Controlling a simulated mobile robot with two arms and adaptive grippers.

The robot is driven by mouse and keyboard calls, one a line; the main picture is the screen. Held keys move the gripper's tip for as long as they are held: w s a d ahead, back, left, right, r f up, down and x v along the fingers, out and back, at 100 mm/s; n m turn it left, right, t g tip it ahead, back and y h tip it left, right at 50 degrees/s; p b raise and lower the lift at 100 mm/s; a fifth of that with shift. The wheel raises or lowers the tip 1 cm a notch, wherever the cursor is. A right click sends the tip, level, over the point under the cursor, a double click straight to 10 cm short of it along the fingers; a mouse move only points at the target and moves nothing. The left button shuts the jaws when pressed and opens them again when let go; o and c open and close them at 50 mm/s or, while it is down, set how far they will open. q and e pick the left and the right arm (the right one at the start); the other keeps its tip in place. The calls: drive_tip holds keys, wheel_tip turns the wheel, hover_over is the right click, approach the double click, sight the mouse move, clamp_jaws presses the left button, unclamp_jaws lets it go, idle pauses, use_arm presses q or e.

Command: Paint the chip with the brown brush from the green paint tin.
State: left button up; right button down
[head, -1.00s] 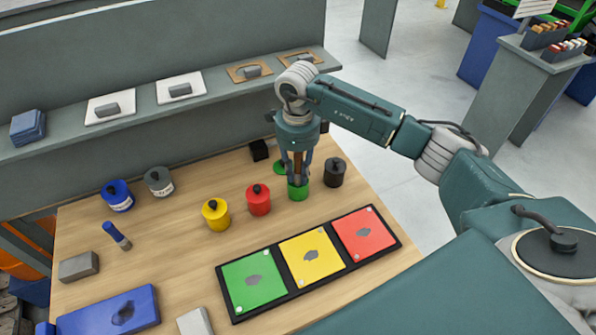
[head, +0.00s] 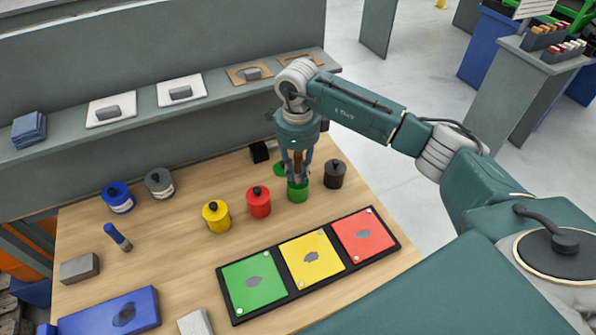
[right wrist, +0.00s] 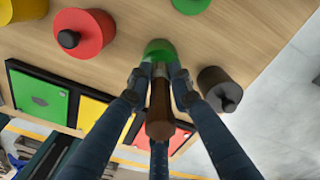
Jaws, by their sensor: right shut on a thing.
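My right gripper (head: 298,177) is shut on the brown brush (head: 298,162), which stands about upright, handle up. It is right over the open green paint tin (head: 298,193); the brush's lower end is hidden by the fingers and tin. In the right wrist view the brown handle (right wrist: 160,115) runs between the fingers towards the green tin (right wrist: 158,46). A green lid (head: 280,168) lies just behind the tin. A black tray (head: 234,318) holds a green panel (head: 240,272), a yellow panel (head: 322,240) and a red panel (head: 378,228), each with a grey chip mark. My left gripper is out of view.
Lidded red (head: 259,203), yellow (head: 216,218) and black (head: 335,175) tins stand near the green one. Blue (head: 118,198) and grey (head: 159,183) tins stand farther left. A blue panel (head: 90,318) and grey blocks lie at the front left. A shelf (head: 60,146) runs behind.

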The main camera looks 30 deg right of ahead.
sight(296, 155)
drive_tip(key=shift+r+p, duration=1.45)
drive_tip(key=shift+r, duration=1.5)
drive_tip(key=shift+s+a+r+n, duration=0.15)
drive_tip(key=shift+a+r+n, duration=0.2)
drive_tip(key=shift+n, duration=0.25)
drive_tip(key=s+a+r+n+b, duration=0.1)
drive_tip(key=s+a+r+n, duration=0.1)
drive_tip(key=s+n, duration=0.6)
drive_tip(key=s+a+r+n+b, duration=0.2)
drive_tip(key=s+a+n, duration=0.3)
drive_tip(key=s+n, duration=0.4)
drive_tip(key=r+n, duration=0.1)
drive_tip(key=n, duration=0.6)
drive_tip(key=shift+s+r+n, duration=0.3)
drive_tip(key=shift+r, duration=0.05)
drive_tip(key=shift+w+a, duration=0.1)
drive_tip(key=shift+a, duration=0.05)
